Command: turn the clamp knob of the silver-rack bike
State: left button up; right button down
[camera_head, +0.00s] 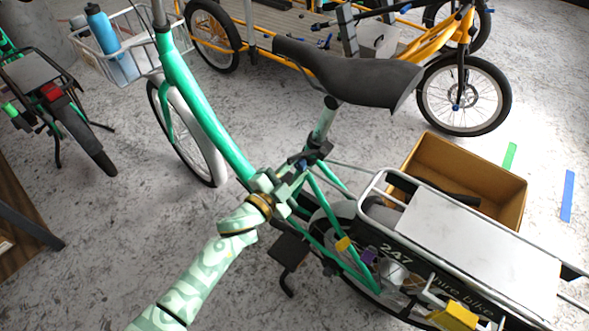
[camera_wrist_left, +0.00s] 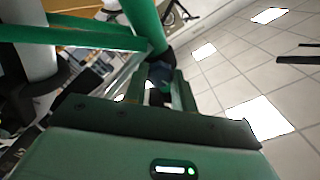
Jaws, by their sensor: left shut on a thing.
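The silver-rack bike is green, with a silver tubular rear rack (camera_head: 371,190) and a black seat (camera_head: 345,72). Its clamp knob (camera_head: 303,164), small and dark blue, sits at the seat-post clamp below the seat. My left gripper (camera_head: 296,176) reaches it from the lower left and is shut on it. In the left wrist view the dark blue knob (camera_wrist_left: 160,73) lies between the fingers, beside the green frame tube (camera_wrist_left: 143,22). The fingers partly hide the knob. My right gripper is in neither view.
An open cardboard box (camera_head: 470,170) stands beyond the rack. An orange cargo bike (camera_head: 420,45) is at the back and another green bike (camera_head: 45,90) at the left. A white front basket (camera_head: 140,55) holds a blue bottle (camera_head: 108,40).

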pick_arm(q)
jog(key=shift+m, duration=0.4)
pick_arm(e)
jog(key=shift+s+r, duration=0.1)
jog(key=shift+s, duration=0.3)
pick_arm(q)
jog(key=o, duration=1)
jog(key=shift+s+a, duration=0.25)
jog(key=shift+s, duration=0.05)
jog(key=p+v, duration=0.5)
jog(key=v, duration=1)
jog(key=shift+s+a, duration=0.2)
jog(key=shift+s, duration=0.1)
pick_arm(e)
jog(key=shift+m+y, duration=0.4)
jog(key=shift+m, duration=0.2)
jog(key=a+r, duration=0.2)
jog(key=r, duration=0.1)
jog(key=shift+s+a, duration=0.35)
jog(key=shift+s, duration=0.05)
